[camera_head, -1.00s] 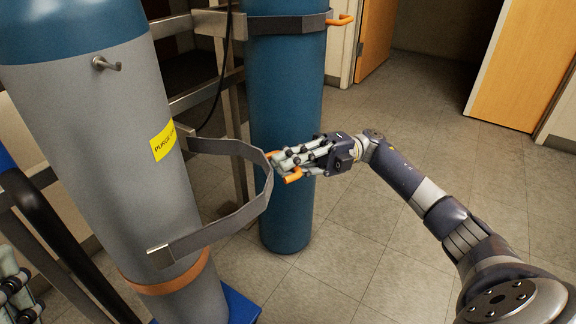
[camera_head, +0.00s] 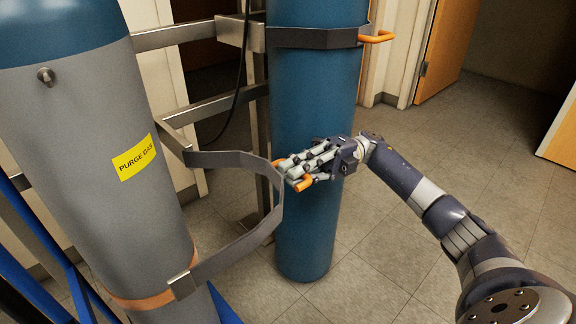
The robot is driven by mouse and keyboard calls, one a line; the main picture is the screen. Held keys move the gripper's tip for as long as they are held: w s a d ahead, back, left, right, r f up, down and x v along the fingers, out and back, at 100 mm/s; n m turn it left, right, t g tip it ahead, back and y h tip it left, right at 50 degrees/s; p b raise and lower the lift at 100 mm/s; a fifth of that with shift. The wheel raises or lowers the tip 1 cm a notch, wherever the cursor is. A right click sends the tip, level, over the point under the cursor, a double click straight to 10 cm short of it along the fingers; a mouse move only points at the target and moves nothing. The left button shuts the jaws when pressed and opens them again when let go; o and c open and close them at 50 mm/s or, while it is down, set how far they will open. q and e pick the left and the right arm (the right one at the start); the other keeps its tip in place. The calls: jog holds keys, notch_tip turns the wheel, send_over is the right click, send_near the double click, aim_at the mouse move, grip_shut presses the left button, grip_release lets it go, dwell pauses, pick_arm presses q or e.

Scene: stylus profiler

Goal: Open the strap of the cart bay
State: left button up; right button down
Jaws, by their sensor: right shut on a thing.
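A dark grey strap (camera_head: 232,248) runs from a metal arm of the rack and bends around in an angular loop to the right of the grey cylinder (camera_head: 92,170). Its pale metal end (camera_head: 183,286) overlaps the cylinder's lower right side in the picture; I cannot tell whether they touch. My right gripper (camera_head: 296,175) is shut on the strap's orange handle (camera_head: 308,183) at the loop's outer bend, in front of the blue cylinder. The fingers hide part of the handle. The grey cylinder looks tilted and bears a yellow PURGE GAS label (camera_head: 135,158). My left gripper is not visible.
The blue cylinder (camera_head: 312,95) stands against the metal rack (camera_head: 165,37), with another strap (camera_head: 312,38) and orange handle (camera_head: 378,37) around its upper part. Blue cart parts (camera_head: 62,262) show at lower left. The tiled floor (camera_head: 385,265) is clear at right.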

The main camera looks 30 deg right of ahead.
jog(key=shift+d+f, duration=0.15)
jog(key=shift+f, duration=0.05)
dwell(0.3)
jog(key=c, duration=1.8)
grip_release()
jog(key=shift+o, duration=0.7)
jog(key=shift+d, duration=0.15)
jog(key=shift+r, duration=0.1)
